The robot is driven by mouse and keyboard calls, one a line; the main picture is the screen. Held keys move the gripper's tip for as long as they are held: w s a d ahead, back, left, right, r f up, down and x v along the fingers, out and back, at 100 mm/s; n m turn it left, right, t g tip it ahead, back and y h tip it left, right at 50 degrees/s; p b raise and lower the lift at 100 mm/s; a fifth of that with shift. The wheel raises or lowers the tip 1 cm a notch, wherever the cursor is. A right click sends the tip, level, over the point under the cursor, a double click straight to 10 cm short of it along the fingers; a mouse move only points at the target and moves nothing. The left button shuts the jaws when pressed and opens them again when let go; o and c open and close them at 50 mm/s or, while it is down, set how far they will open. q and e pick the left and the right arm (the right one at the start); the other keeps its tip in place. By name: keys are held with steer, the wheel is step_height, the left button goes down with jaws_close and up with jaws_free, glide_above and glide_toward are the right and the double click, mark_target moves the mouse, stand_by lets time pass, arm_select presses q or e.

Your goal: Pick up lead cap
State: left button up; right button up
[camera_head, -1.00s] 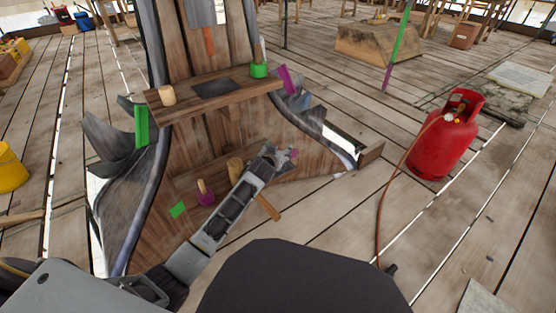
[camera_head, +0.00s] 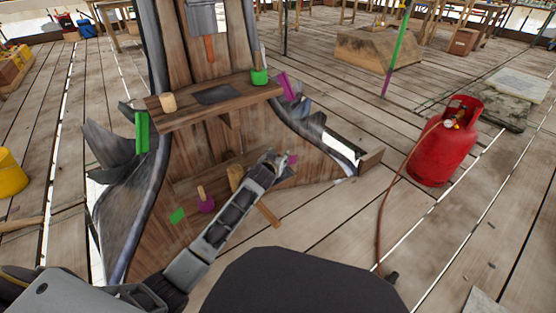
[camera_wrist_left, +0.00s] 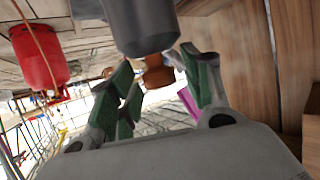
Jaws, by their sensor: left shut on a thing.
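In the left wrist view, which is upside down, a dark grey cylinder (camera_wrist_left: 140,25) with a copper-brown neck or knob fits the lead cap. I cannot make the cap out there, behind the gripper and arm. My right gripper is not in view.
An upper wooden shelf (camera_head: 190,116) holds a wooden cylinder (camera_head: 168,102), a dark flat sheet (camera_head: 218,94) and a green pot (camera_head: 260,77). A purple pot (camera_head: 205,204) is lower down, left of my arm. A red gas cylinder (camera_head: 440,150) with a hose stands right.

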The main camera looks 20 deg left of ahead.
arm_select(q)
step_height(320, 180, up, 8)
steer(key=p, duration=0.3)
steer(key=shift+f+p, duration=0.25)
steer(key=shift+p, duration=0.05)
steer(key=shift+r, duration=0.4)
steer(key=shift+r+p, duration=0.3)
steer(key=shift+r, duration=0.6)
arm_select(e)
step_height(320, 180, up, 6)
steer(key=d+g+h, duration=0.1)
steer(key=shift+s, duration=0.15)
arm_select(q)
steer(key=shift+r, duration=0.1)
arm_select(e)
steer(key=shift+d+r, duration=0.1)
